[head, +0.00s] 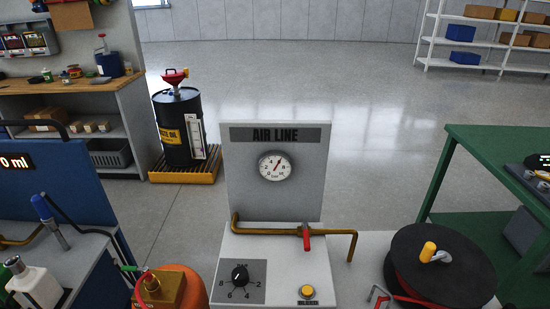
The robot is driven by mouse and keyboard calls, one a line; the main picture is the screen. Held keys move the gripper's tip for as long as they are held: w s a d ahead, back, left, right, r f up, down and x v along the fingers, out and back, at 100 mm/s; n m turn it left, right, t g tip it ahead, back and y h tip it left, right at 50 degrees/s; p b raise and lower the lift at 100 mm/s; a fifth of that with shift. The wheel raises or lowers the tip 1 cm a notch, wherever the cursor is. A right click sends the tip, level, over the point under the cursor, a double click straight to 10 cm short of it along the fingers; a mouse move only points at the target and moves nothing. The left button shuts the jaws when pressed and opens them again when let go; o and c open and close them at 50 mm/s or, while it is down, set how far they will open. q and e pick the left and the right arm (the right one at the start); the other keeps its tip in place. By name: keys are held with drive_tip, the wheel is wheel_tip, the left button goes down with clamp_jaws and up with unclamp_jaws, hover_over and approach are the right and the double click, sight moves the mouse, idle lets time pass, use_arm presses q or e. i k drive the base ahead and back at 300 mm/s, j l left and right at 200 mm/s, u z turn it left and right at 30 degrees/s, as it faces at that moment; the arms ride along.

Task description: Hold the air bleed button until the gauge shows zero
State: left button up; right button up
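The grey AIR LINE panel (240,190) stands upright in the middle of the head view. Its round white gauge (274,166) has a thin red needle slanting toward the upper right, seemingly near the 6; the exact reading is too small to be sure. The round yellow-orange bleed button (307,291) sits on the light base in front, above a BLEED label. Nothing touches the button. Neither of my grippers is in view.
A brass pipe (265,231) with a red valve handle (306,241) pointing down crosses behind the button. A black knob (240,275) is to its left. A hose reel (440,265) stands right; an orange cylinder (190,288) stands left. Space above the button looks clear.

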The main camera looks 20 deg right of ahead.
sight(307, 291)
drive_tip(key=z, duration=1.25)
